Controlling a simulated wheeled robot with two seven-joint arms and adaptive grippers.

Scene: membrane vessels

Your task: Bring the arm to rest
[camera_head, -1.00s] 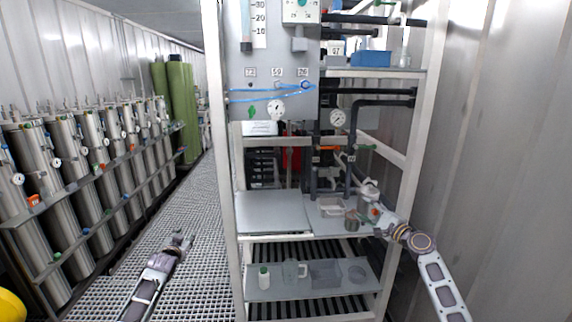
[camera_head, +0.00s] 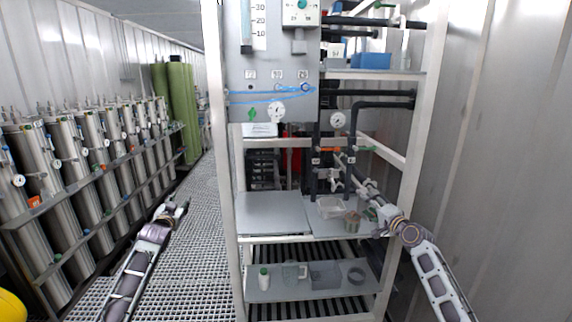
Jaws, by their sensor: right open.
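My left arm comes in at the lower left, over the grating floor. Its gripper (camera_head: 180,208) hangs in free space left of the rack, apart from everything; it is too small to tell whether its jaws are apart. My right arm comes in at the lower right, and its wrist is at the rack's right post. My right gripper (camera_head: 367,190) is open above the right part of the middle shelf, near a clear tray (camera_head: 332,208) and a small greenish cup (camera_head: 352,222). I see nothing held in it. Contact with the shelf items cannot be told.
The white rack post (camera_head: 230,180) stands between my arms. A grey plate (camera_head: 272,213) lies bare on the middle shelf. The lower shelf (camera_head: 290,292) holds a bottle, a jug and bins. Steel cylinders (camera_head: 90,150) line the left; a metal wall (camera_head: 500,150) closes the right.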

